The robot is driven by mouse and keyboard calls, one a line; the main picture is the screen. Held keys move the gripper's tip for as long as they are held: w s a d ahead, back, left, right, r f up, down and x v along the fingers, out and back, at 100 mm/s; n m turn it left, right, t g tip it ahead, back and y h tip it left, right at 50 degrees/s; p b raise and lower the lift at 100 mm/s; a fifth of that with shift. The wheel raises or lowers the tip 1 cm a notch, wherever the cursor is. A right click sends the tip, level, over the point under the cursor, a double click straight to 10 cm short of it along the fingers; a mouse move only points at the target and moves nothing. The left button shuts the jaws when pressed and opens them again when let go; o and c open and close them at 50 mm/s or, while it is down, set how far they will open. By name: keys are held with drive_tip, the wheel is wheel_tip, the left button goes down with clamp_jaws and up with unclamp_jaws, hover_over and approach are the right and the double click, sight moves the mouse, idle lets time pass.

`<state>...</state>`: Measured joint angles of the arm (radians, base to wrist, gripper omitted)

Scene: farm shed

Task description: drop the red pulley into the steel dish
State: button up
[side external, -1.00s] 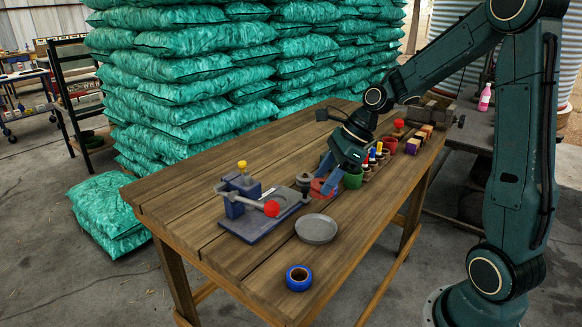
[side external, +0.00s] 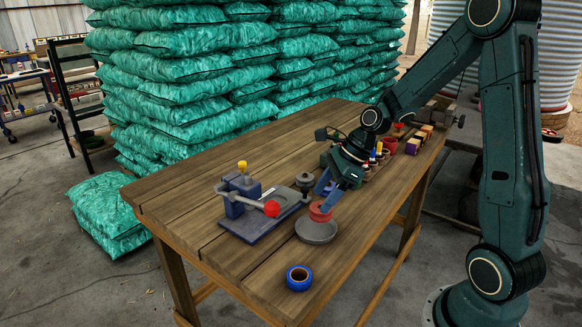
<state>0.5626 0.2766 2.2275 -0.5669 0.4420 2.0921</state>
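The red pulley (side external: 320,212) is between the fingers of my gripper (side external: 321,205), above the steel dish (side external: 316,233). The dish is a shallow round grey dish on the wooden table. The pulley overlaps the far rim of the dish in the picture. The gripper comes in tilted from the upper right, with its blue fingers closed around the pulley. The far side of the grip is hidden. I cannot tell the exact gap between pulley and dish.
A grey fixture plate (side external: 262,222) with a red-knobbed lever (side external: 271,208) lies left of the dish. A dark knobbed post (side external: 305,183) stands close behind. A blue tape roll (side external: 299,277) is near the front edge. Small pots and blocks (side external: 412,146) line the right side.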

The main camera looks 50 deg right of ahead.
drive_tip(key=shift+o, duration=1)
drive_tip(key=v, duration=1.4)
drive_tip(key=shift+a+f, duration=0.1)
drive_tip(key=s+a+r+n+h, duration=0.1)
drive_tip(key=s+a+n, duration=0.5)
drive_tip(key=n, duration=0.7)
drive_tip(key=s+a+r+n+t+h, duration=0.1)
drive_tip(key=s+a+n+h, duration=0.2)
drive_tip(key=n, duration=1.1)
drive_tip(key=shift+s+a, duration=1.8)
drive_tip(key=shift+s, duration=0.8)
